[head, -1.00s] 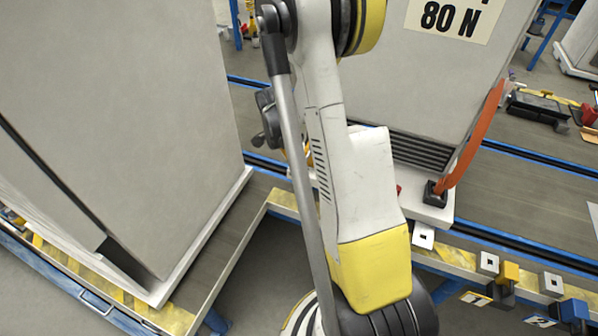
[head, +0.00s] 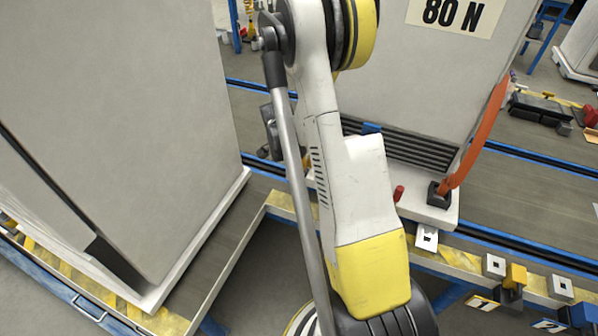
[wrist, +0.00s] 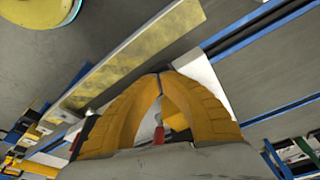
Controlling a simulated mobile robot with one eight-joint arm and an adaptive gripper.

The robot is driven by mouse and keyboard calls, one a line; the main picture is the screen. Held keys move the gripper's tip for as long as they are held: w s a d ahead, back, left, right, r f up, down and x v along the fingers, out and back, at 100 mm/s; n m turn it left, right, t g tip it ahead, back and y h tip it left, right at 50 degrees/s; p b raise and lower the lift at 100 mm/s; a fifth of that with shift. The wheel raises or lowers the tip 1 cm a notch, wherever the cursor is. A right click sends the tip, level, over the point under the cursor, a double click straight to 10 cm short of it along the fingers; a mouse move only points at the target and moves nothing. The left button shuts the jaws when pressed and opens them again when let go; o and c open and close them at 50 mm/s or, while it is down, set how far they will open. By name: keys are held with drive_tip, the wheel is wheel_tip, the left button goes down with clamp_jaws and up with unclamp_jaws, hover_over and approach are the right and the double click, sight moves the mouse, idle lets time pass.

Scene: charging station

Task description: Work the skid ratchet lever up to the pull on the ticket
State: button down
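The ticket (head: 455,14) reading 80 N is on the grey cabinet (head: 408,75), its top cut off by the frame. An orange strap (head: 474,135) runs down the cabinet's right side to a dark block (head: 438,195) on the pale skid (head: 425,213). A small red piece (head: 399,193) stands left of that block, perhaps the lever's end; the rest is hidden. In the wrist view my gripper (wrist: 160,76) has yellow fingers whose tips meet. A red piece (wrist: 159,134) shows in the gap between the fingers; I cannot tell whether they touch it. My arm hides the gripper in the head view.
A large grey cabinet (head: 120,120) stands at the left. A yellow-marked rail (head: 455,258) with several square plates and clamps runs along the front right. Blue-edged track (head: 530,158) passes behind. Loose tools (head: 545,105) lie at the far right.

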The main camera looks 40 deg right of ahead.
sight(296, 177)
drive_tip(key=shift+a+b+x, duration=0.15)
drive_tip(key=shift+b+x, duration=0.3)
drive_tip(key=shift+x, duration=0.15)
drive_tip(key=shift+a+b+x, duration=0.15)
drive_tip(key=shift+b+x, duration=0.25)
drive_tip(key=shift+x, duration=0.15)
drive_tip(key=shift+a+x, duration=0.2)
drive_tip(key=shift+x, duration=0.7)
drive_tip(key=shift+a, duration=0.1)
drive_tip(key=a, duration=0.1)
drive_tip(key=a+r, duration=0.1)
drive_tip(key=a, duration=0.1)
drive_tip(key=shift+w, duration=0.1)
drive_tip(key=v, duration=1.2)
